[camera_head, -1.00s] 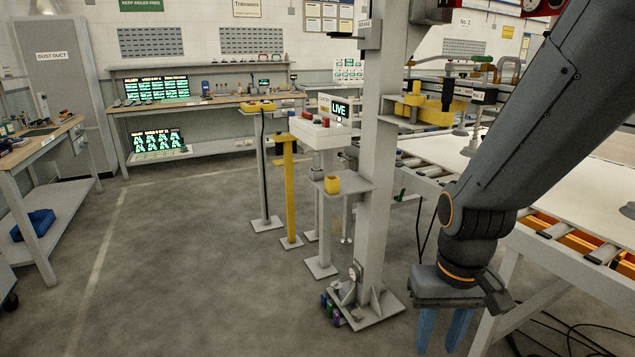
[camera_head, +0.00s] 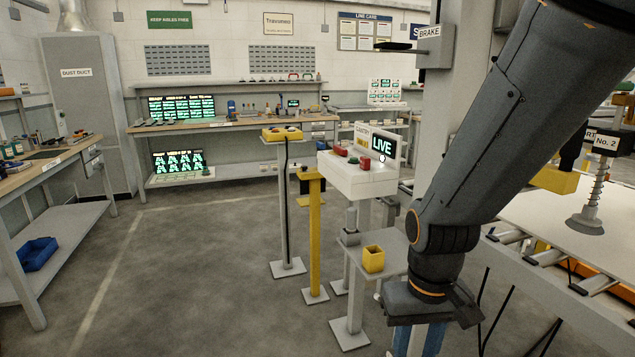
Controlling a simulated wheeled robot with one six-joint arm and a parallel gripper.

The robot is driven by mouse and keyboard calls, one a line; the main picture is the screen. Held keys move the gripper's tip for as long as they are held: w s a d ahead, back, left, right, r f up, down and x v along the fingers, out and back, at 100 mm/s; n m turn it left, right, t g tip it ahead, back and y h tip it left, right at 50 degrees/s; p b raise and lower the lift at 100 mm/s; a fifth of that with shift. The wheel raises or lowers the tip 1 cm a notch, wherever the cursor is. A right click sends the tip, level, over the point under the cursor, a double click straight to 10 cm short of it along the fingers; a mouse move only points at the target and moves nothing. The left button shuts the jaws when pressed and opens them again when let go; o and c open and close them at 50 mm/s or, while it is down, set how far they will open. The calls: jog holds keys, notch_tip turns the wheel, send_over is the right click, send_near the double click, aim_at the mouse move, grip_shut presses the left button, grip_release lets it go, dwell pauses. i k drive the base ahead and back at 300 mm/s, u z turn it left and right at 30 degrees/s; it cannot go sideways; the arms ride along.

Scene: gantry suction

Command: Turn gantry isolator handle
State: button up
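A white console (camera_head: 358,178) stands on a post right of centre. It carries a lit "LIVE" screen (camera_head: 381,146), a small label reading "GANTRY", and red parts (camera_head: 364,163) on its top. A green part (camera_head: 353,160) sits beside the red ones. I cannot tell which of these, if any, is the isolator handle. My gripper (camera_head: 422,342) points down at the bottom edge, lower than the console and nearer to me. Its blue fingers are partly cut off by the frame, so their opening is unclear. I see nothing held in them.
A small shelf with a yellow cup (camera_head: 373,259) stands just left of my gripper. A yellow post (camera_head: 314,240) and a grey stand with a yellow top (camera_head: 283,134) are farther left. A roller table (camera_head: 540,260) is on the right. The floor at left is open.

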aim_at(337, 149)
jog(key=z, duration=0.5)
jog(key=k, duration=1.2)
jog(key=u, duration=0.05)
jog(key=i, duration=0.35)
jog(key=u, duration=1.2)
jog(key=i, duration=1.1)
jog(key=u, duration=0.5)
jog(key=i, duration=1.55)
jog(key=z, duration=1.05)
jog(key=i, duration=0.85)
jog(key=z, duration=0.95)
